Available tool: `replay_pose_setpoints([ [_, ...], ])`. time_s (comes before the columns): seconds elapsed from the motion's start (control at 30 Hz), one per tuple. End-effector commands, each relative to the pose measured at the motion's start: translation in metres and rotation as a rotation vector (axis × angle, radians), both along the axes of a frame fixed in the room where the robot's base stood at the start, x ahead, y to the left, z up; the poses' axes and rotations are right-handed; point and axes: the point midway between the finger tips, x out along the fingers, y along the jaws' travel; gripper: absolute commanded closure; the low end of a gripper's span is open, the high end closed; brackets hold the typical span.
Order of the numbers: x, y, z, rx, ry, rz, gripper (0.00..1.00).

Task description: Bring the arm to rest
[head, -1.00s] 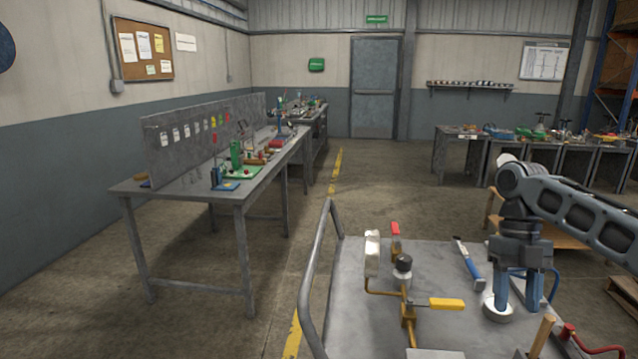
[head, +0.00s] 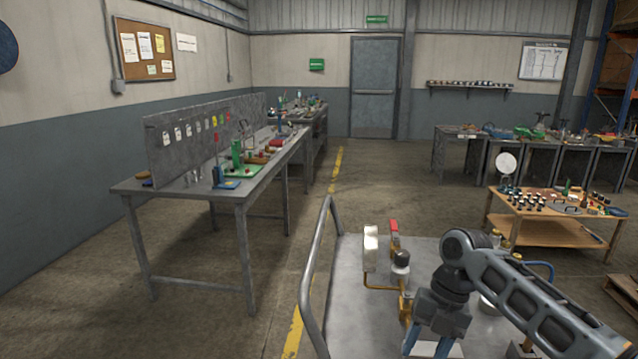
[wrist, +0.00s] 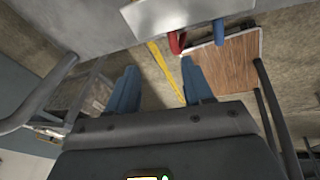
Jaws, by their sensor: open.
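My arm reaches in from the lower right of the head view, over the grey trolley (head: 340,290). My gripper (head: 428,348) points downward at the bottom of that view, with its tips near or past the frame's edge. In the wrist view my gripper (wrist: 160,75) has its two blue fingers well apart, and I see nothing between them but floor and a yellow line behind. My arm hides much of the trolley's right side.
The trolley's tubular rail (head: 318,270) rises at its left. A long grey workbench (head: 190,195) with tools stands further left. A low wooden table (head: 510,228) with many small items stands at the right. The floor aisle (head: 390,190) towards the grey door (head: 375,88) is clear.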

Motion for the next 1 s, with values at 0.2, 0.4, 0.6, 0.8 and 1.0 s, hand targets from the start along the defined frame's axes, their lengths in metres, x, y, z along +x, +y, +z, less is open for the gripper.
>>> replay_pose_setpoints([
  [0.2, -0.028, 0.106, -0.049, 0.177, -0.057, -0.248, 0.49],
  [0.4, -0.058, 0.179, -0.071, 0.345, -0.064, -0.536, 0.49],
  [0.6, -0.093, 0.224, -0.081, 0.507, -0.029, -0.85, 0.49],
  [0.8, -0.134, 0.24, -0.086, 0.651, 0.03, -1.18, 0.49],
  [1.0, -0.182, 0.229, -0.088, 0.773, 0.087, -1.508, 0.49],
])
